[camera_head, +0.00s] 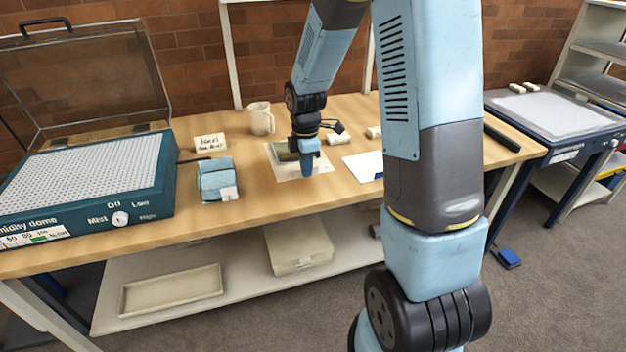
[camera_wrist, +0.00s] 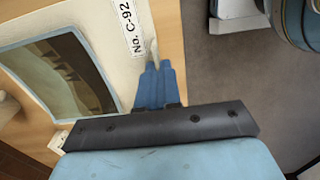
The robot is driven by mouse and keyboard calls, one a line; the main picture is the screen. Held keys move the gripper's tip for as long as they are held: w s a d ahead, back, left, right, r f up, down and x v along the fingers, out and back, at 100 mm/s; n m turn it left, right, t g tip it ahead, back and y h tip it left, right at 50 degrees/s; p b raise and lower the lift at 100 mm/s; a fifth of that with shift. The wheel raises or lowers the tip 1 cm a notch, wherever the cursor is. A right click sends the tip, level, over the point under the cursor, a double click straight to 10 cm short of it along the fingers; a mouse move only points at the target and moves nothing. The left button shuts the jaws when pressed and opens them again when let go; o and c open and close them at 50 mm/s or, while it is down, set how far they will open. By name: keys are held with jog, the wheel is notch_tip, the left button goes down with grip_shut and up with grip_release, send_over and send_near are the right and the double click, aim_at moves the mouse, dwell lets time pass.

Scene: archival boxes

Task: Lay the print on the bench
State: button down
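The print is a dark picture in a cream mount (camera_head: 287,174), lying flat at or just above the middle of the bench (camera_head: 255,200); I cannot tell whether it touches. In the wrist view, the mount (camera_wrist: 116,62) bears a label reading "No. C-92", and the dark picture (camera_wrist: 75,75) fills its left part. My gripper (camera_head: 308,165) points down at the print. In the wrist view its blue fingers (camera_wrist: 155,68) are close together at the mount's edge, with a small cream tab between their tips. They look shut on it. My gripper hides part of the print in the head view.
A humidity dome (camera_head: 85,185) with its lid raised stands left. A white sheet (camera_head: 362,166) and small white blocks lie right. The bench's front strip is clear.

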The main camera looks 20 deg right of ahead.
send_over(312, 189)
notch_tip(312, 189, down, 5)
jog(key=shift+f, duration=1.35)
jog(key=shift+f, duration=0.1)
jog(key=c, duration=1.3)
grip_release()
jog(key=shift+c, duration=0.2)
